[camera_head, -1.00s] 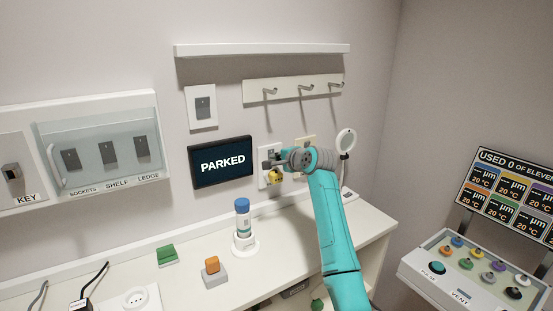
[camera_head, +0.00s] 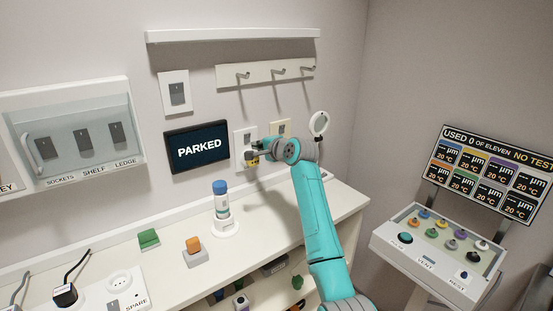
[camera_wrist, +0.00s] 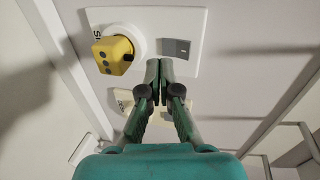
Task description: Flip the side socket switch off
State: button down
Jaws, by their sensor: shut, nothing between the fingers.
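The side socket is a white wall plate (camera_head: 240,136) to the right of the PARKED screen; my arm partly covers it. In the wrist view the plate (camera_wrist: 194,22) holds a yellow plug (camera_wrist: 112,56) in a round socket and a small grey rocker switch (camera_wrist: 176,48) beside it. The yellow plug also shows in the head view (camera_head: 251,159). My gripper (camera_wrist: 160,66) is shut and empty, its fingertips just below the switch in the wrist picture. I cannot tell whether they touch the plate, or which way the switch is set.
A shelf counter (camera_head: 278,213) below carries a blue-capped bottle (camera_head: 221,202), an orange block on a grey base (camera_head: 194,249) and a green block (camera_head: 149,239). Wall hooks (camera_head: 275,73) hang above the arm. A button console (camera_head: 420,262) stands at the right.

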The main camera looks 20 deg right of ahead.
jog(key=s+d, duration=0.3)
jog(key=s, duration=0.6)
jog(key=shift+s, duration=0.2)
jog(key=shift+r, duration=0.1)
